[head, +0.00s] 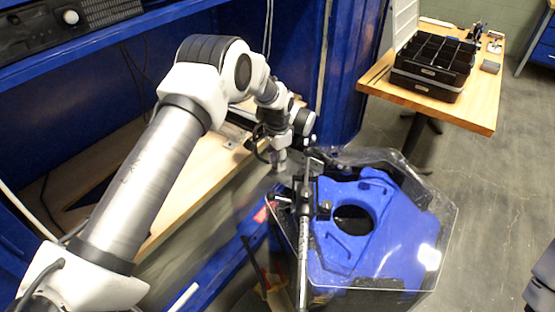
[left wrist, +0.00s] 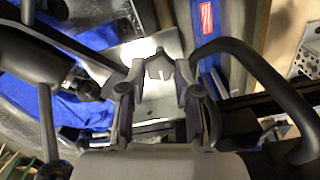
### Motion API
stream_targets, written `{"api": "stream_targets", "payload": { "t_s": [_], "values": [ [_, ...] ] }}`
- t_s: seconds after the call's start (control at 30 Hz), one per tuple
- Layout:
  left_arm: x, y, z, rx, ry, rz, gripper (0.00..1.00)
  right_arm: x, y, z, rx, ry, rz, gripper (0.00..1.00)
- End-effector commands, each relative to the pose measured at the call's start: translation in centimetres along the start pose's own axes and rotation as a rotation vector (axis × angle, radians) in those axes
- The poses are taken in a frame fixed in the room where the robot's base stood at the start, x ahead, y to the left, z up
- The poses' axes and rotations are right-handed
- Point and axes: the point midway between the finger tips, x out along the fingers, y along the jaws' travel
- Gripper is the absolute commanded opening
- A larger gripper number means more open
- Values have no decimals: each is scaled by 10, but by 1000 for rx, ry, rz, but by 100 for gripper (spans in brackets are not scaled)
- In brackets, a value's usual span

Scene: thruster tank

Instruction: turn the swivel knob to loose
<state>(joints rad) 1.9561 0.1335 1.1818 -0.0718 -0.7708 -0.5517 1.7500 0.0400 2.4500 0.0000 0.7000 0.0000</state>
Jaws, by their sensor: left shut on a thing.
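The swivel knob (left wrist: 158,66) is a small dark grey pronged piece in the left wrist view, in front of a bright metal plate. My left gripper (left wrist: 160,82) has one finger on each side of the knob and is shut on it. In the head view my left gripper (head: 281,168) points down at the left edge of the blue thruster tank (head: 395,235). The knob cannot be made out there. The knob's turn setting cannot be read. My right gripper is not in view.
A clear, angular cover (head: 447,222) surrounds the tank, and a dark upright post with a metal rod (head: 303,235) stands close beside my left gripper. A wooden workbench (head: 190,190) lies behind the arm. A wooden table (head: 487,108) with a black compartment case (head: 432,62) stands back right.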

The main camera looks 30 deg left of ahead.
Motion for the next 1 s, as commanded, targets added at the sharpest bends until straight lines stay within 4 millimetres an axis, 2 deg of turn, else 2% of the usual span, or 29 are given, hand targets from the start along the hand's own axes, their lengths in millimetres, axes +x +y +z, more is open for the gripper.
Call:
{"api": "stream_targets", "payload": {
  "t_s": [0.5, 0.7, 1.0],
  "values": [
    [4, 1, 3, -457, -10, 4, 0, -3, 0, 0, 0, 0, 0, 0],
    [4, 1, 3, -573, -11, 3, 0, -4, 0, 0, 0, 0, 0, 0],
    [5, 1, 4, -649, -12, 3, 0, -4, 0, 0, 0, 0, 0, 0]
  ]
}}
